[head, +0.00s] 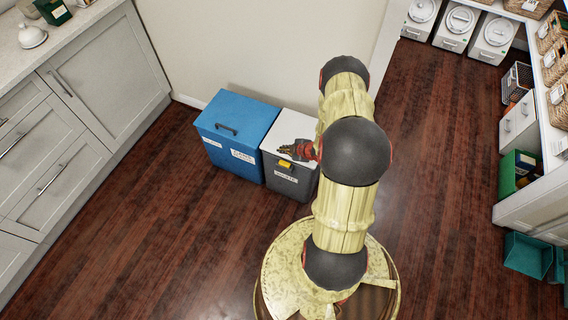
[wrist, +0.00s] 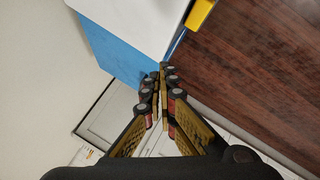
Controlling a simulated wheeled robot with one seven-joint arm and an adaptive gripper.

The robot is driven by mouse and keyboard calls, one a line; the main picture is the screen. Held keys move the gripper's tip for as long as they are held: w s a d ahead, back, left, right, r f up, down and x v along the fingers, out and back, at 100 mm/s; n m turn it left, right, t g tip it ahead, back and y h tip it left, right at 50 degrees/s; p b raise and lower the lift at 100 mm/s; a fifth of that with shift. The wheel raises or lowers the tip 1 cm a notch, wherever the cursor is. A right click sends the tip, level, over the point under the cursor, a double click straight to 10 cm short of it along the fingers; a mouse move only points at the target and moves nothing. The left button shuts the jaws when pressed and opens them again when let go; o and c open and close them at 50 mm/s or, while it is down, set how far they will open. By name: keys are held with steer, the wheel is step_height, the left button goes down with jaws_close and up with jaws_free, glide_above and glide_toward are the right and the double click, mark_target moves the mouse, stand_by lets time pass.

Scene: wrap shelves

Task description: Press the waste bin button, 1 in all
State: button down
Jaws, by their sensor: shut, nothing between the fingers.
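The waste bin (head: 289,178) is a dark grey box with a white lid, standing on the floor against the wall. A yellow button (head: 285,163) sits on its front near the top edge, above a white label. The button also shows at the top of the wrist view (wrist: 199,14), beside the white lid (wrist: 130,22). My gripper (head: 284,151) is shut and empty. In the head view its tips overlap the lid, just above the button. In the wrist view the fingertips (wrist: 162,70) are apart from the button, below and left of it.
A blue bin (head: 236,130) with a handle and labels stands directly left of the waste bin. Grey cabinets (head: 75,130) line the left side. Shelves with baskets and green boxes (head: 516,170) are at the right. The dark wooden floor (head: 190,240) in front is clear.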

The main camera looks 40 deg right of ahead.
mark_target(284, 164)
steer(key=shift+f, duration=0.1)
step_height(284, 164, down, 9)
steer(key=b, duration=0.7)
steer(key=shift+r, duration=0.2)
stand_by(1.3)
steer(key=shift+f, duration=0.4)
